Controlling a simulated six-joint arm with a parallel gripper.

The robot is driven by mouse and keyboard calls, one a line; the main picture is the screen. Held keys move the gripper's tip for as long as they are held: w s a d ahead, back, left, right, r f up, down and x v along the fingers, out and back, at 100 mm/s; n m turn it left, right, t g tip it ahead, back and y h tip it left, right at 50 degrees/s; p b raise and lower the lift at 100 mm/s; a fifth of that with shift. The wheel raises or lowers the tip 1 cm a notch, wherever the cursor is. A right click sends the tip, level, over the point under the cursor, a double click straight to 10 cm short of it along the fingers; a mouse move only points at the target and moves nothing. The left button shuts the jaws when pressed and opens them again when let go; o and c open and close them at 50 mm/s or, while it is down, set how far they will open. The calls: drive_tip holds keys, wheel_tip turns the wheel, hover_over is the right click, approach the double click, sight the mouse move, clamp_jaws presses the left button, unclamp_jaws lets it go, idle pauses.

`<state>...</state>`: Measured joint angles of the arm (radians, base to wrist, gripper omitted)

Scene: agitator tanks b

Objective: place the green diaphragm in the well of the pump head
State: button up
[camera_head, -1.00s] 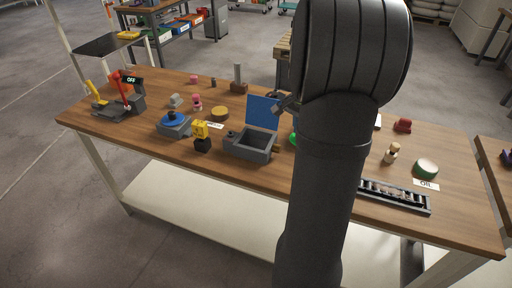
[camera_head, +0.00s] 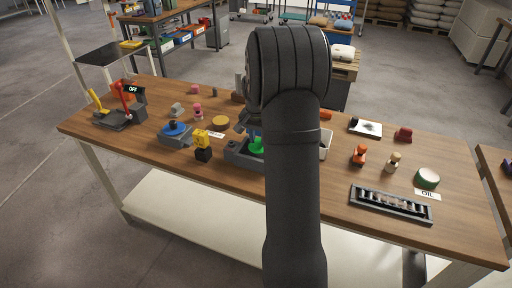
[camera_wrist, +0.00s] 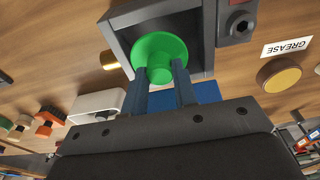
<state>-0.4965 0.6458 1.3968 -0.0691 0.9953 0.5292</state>
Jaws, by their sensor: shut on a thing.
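The green diaphragm (camera_wrist: 158,48) is a round disc with a knob. My gripper (camera_wrist: 161,77) is shut on the knob in the wrist view. The pump head appears to be the grey open box (camera_wrist: 118,38) with a square well and a raised blue lid (camera_wrist: 207,92). The disc overlaps the well in the wrist view; whether it touches the floor or walls cannot be told. In the head view the diaphragm (camera_head: 257,146) shows at the grey box (camera_head: 236,156), with my gripper (camera_head: 254,132) above it. My arm hides the box's right part.
A yellow and black part (camera_head: 203,146) and a grey block with a blue disc (camera_head: 175,135) stand left of the box. The front table strip is clear.

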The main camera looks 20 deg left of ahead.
drive_tip(key=shift+a+f, duration=0.4)
drive_tip(key=shift+a, duration=0.05)
drive_tip(key=shift+f, duration=1.85)
drive_tip(key=shift+f, duration=0.15)
drive_tip(key=o, duration=1)
drive_tip(key=r, duration=0.4)
drive_tip(key=s+r, duration=0.1)
drive_tip(key=r, duration=0.7)
drive_tip(key=shift+s+r, duration=0.15)
drive_tip(key=shift+s, duration=0.05)
